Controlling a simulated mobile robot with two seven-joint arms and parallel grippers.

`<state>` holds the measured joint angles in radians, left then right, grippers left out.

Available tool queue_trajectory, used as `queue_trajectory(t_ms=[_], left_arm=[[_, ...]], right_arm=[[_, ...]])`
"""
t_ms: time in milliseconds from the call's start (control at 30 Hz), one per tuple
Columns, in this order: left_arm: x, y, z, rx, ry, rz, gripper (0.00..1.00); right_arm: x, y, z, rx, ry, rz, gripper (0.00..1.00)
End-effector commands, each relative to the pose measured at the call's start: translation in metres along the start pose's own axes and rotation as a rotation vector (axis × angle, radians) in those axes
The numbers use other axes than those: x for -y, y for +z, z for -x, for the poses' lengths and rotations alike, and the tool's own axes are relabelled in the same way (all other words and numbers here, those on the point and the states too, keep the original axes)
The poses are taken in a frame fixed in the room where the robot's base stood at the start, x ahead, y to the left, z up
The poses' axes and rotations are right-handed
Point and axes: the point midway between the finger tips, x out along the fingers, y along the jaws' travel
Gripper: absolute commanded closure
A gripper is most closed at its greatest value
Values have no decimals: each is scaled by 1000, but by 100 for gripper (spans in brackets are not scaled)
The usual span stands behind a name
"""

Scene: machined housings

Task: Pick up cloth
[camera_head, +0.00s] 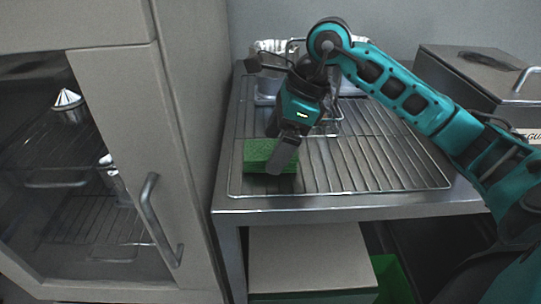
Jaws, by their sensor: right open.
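A green folded cloth (257,157), thick and block-like, lies on the wire rack (375,170) near its front left corner. My right gripper (282,158) points down at the cloth's right part, and a grey finger covers some of it. The gripper is open. I cannot tell whether the finger touches the cloth or is just above it. My left gripper is not in view.
The rack lies on a metal table (340,208). Metal containers (268,88) stand at its back. A lidded metal box (480,70) is at the right. A cabinet (190,130) with a handle (155,215) stands close on the left. A pale box (310,258) is below the table.

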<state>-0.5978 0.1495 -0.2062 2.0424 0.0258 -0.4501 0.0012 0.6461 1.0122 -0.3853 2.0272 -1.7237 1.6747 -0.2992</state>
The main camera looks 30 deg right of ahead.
Motion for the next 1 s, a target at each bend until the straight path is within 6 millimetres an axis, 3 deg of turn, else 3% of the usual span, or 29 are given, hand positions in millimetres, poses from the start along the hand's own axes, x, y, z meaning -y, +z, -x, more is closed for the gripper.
queue_trajectory(t_ms=[133,867,1000], left_arm=[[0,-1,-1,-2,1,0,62],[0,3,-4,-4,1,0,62],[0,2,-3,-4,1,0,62]], right_arm=[[0,0,-12,1,0,-1,0],[0,-2,-16,0,-1,-1,0],[0,-2,-15,0,-1,-1,13]])
